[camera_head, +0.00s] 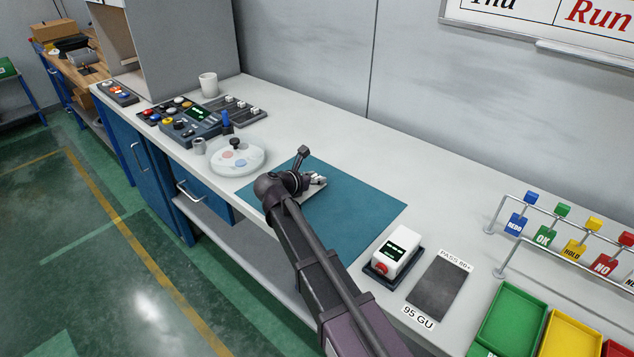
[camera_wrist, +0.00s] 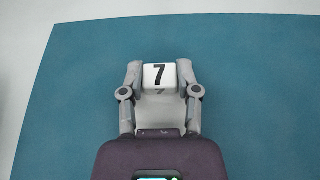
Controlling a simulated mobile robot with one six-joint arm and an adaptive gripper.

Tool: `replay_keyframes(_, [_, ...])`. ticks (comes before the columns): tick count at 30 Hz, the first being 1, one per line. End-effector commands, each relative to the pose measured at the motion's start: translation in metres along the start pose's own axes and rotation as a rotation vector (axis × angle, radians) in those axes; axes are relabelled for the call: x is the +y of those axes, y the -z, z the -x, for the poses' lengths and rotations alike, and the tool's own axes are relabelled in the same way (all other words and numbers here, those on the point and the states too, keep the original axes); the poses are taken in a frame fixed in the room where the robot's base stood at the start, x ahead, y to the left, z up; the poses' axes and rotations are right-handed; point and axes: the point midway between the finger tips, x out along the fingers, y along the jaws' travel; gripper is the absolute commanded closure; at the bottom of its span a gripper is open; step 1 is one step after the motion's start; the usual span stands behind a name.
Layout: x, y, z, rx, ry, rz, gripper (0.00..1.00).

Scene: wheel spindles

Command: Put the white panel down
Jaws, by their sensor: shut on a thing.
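The white panel (camera_wrist: 159,76) bears a black 7 and sits between the two fingers in the wrist view. My gripper (camera_wrist: 160,84) is shut on it, one finger on each side. In the head view my gripper (camera_head: 316,181) is over the left part of the teal mat (camera_head: 362,212), and my arm hides part of the mat. The mat also fills most of the wrist view (camera_wrist: 250,80). I cannot tell whether the panel touches the mat.
A round white plate (camera_head: 238,160) with colored pieces lies left of the mat. A white device with a red button (camera_head: 395,252) and a dark plate (camera_head: 438,285) lie to the right. Colored trays (camera_head: 510,318) stand at the far right. The mat's right part is clear.

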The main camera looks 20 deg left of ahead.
Motion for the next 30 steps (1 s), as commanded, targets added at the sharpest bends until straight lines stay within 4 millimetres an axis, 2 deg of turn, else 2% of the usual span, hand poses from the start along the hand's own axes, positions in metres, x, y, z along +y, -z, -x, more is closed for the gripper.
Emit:
replay_keyframes(13, [0.0002,0.0037,-0.0013,0.0,0.0,0.0,1.0])
replay_keyframes(14, [0.0002,0.0025,-0.0008,0.0,0.0,0.0,0.49])
replay_keyframes(16, [0.0002,0.0023,-0.0006,0.0,0.0,0.0,0.28])
replay_keyframes(17, [0.0002,0.0023,-0.0006,0.0,0.0,0.0,0.24])
replay_keyframes(30, [0.0002,0.0015,-0.0003,0.0,0.0,0.0,0.24])
